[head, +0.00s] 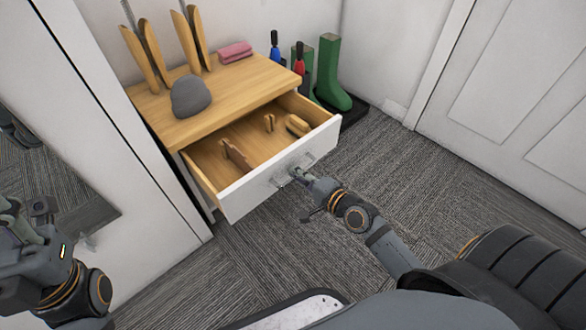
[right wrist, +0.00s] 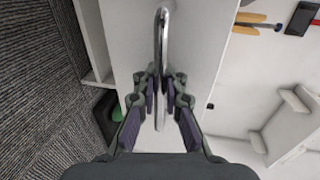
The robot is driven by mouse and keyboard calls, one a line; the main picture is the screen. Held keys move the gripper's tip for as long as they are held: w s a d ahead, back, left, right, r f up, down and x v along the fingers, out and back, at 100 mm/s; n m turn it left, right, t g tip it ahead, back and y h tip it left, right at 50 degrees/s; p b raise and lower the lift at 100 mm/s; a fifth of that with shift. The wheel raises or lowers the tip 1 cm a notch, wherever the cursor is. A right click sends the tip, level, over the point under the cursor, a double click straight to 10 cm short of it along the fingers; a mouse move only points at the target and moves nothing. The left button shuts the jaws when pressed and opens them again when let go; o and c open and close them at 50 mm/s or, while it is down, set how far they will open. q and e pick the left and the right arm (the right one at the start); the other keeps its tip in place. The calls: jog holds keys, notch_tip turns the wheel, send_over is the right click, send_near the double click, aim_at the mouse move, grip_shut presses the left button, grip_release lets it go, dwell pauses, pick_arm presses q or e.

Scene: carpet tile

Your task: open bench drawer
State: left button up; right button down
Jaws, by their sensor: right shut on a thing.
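The bench drawer (head: 262,182) has a white front and stands well out from the wooden bench, so its inside shows. A metal bar handle (head: 306,160) is on its front; it also shows upright in the right wrist view (right wrist: 162,50). My right gripper (head: 298,175) is shut on this handle, with its fingers on both sides of the bar in the right wrist view (right wrist: 163,88). My left gripper (head: 27,212) is at the left edge, away from the bench, with its fingers apart and nothing seen between them.
Several wooden brush-like items (head: 297,125) lie in the drawer. On the bench top (head: 245,82) are a grey rounded thing (head: 190,97), a pink folded cloth (head: 235,52) and wooden shoe-shaped pieces (head: 198,38). Green boots (head: 331,75) stand right of the bench. Carpet (head: 430,185) is clear at right.

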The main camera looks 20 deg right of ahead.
jog(key=shift+s+d+r, duration=0.1)
jog(key=shift+s+d, duration=0.05)
jog(key=shift+s, duration=0.25)
jog(key=c, duration=1.4)
grip_release()
jog(key=shift+c, duration=0.2)
